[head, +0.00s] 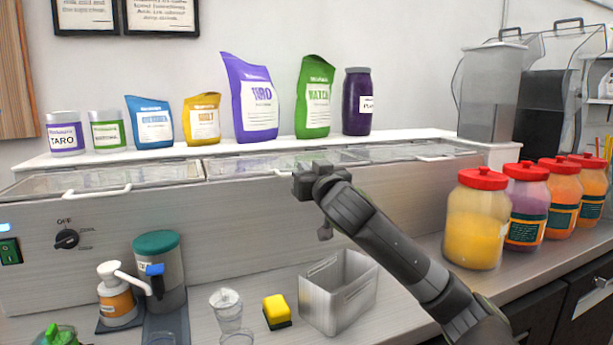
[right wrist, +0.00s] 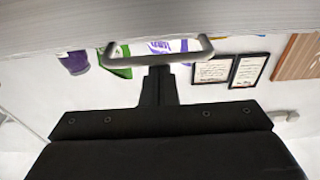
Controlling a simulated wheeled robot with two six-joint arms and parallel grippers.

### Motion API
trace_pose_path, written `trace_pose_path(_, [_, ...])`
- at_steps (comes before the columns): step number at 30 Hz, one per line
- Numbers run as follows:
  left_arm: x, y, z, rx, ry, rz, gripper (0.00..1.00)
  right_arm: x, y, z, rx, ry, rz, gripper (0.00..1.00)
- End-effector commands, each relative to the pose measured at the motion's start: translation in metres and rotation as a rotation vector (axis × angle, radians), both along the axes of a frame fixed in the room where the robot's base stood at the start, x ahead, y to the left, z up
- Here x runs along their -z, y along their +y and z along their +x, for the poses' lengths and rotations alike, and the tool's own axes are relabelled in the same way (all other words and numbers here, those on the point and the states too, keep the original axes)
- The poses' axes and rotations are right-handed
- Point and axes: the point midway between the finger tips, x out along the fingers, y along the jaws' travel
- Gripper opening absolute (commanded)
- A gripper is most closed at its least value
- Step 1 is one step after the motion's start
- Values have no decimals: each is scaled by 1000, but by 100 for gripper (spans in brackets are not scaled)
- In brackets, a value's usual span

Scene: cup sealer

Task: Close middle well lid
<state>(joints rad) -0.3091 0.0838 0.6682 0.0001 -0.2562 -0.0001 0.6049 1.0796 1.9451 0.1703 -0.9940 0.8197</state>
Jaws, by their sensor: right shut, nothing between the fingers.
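The middle well lid (head: 255,163) is a clear panel in a pale frame on top of the long grey well counter (head: 190,235). It appears to lie flat, level with the left lid (head: 100,178) and the right lid (head: 395,152). My right gripper (head: 312,178) is at the front edge of the middle lid, near its right end, and hides part of that edge. In the right wrist view, its fingers (right wrist: 157,78) are shut and empty, close to a grey bar handle (right wrist: 160,50). I cannot tell whether they touch it. My left gripper is not in view.
Several bags and jars, including a purple taro bag (head: 250,98), stand on the ledge behind the lids. An open grey bin (head: 340,293), a yellow sponge (head: 276,310) and a green-lidded pitcher (head: 160,270) stand in front. Red-lidded jars (head: 477,220) stand at right.

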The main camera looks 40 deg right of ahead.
Motion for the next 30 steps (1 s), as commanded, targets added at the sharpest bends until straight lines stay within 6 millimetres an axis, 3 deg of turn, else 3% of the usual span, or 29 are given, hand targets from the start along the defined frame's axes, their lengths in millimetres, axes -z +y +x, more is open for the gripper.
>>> trace_pose_path(22, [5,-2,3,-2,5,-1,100,8,-1,0,2,-14,-2,0])
trace_pose_path(30, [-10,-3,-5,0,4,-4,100,-16,-5,8,0,-17,-4,0])
